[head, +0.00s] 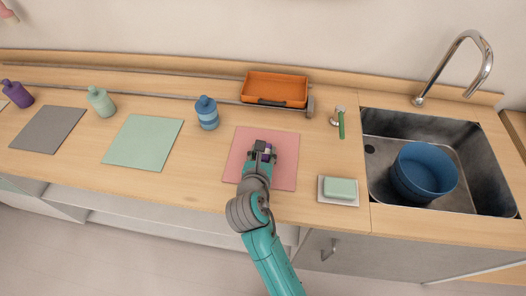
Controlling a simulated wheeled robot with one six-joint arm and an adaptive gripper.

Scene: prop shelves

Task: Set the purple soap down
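My gripper (264,149) is over the pink mat (283,178) in the middle of the counter, seen from behind and above. A small bit of purple, which looks like the purple soap (268,148), shows between its fingertips. The fingers look closed on it. Most of the soap is hidden by my gripper. I cannot tell whether the soap touches the mat.
A green soap on a white dish (321,197) lies right of the mat. A sink (378,184) holds blue bowls (424,172). An orange tray (290,90) is behind. A blue striped bottle (207,114), green mat (143,142) and grey mat (47,129) are left.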

